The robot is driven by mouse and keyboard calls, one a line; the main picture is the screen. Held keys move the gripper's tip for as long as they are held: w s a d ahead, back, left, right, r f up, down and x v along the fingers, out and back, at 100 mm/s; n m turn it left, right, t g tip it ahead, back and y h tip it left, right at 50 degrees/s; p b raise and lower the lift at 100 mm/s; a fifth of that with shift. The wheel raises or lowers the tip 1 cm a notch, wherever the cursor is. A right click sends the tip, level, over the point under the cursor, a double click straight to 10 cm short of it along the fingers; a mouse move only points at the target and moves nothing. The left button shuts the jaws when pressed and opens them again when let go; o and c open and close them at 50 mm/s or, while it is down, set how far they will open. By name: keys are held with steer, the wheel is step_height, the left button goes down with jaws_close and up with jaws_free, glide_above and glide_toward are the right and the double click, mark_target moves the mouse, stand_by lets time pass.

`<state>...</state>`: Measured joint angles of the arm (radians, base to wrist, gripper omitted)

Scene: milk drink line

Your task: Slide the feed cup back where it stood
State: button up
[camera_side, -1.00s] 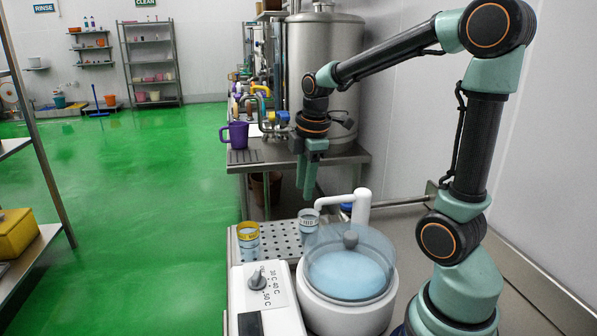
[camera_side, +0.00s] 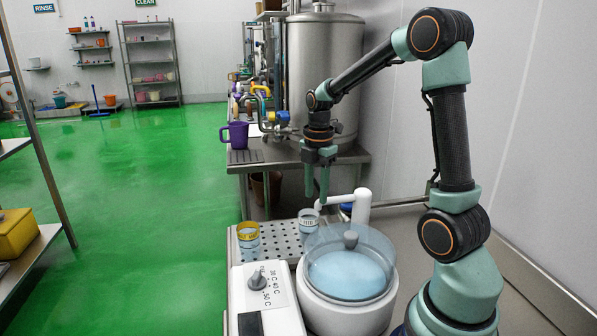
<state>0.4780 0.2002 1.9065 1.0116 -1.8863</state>
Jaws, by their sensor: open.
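Two small clear cups with bluish contents stand on the perforated drip tray (camera_side: 275,252). One cup (camera_side: 309,222) has a pale marked band and stands at the tray's right side, under the white spout. The other cup (camera_side: 248,238) has a yellow band and stands at the front left. I cannot tell from a label which is the feed cup. My gripper (camera_side: 317,197) is open and empty, pointing down. Its fingertips appear just above the pale-banded cup in the picture; I cannot tell the depth gap.
A white machine with a clear-lidded bowl (camera_side: 350,270) and a spout post (camera_side: 362,207) stands close on the right. A control box with a dial (camera_side: 258,280) is in front. A purple jug (camera_side: 236,135) and steel tank (camera_side: 335,70) are behind.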

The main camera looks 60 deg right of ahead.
mark_target(314, 228)
step_height(314, 228, down, 12)
steer(key=shift+w+r, duration=0.1)
steer(key=shift+r, duration=0.1)
stand_by(0.4)
jaws_close()
stand_by(1.3)
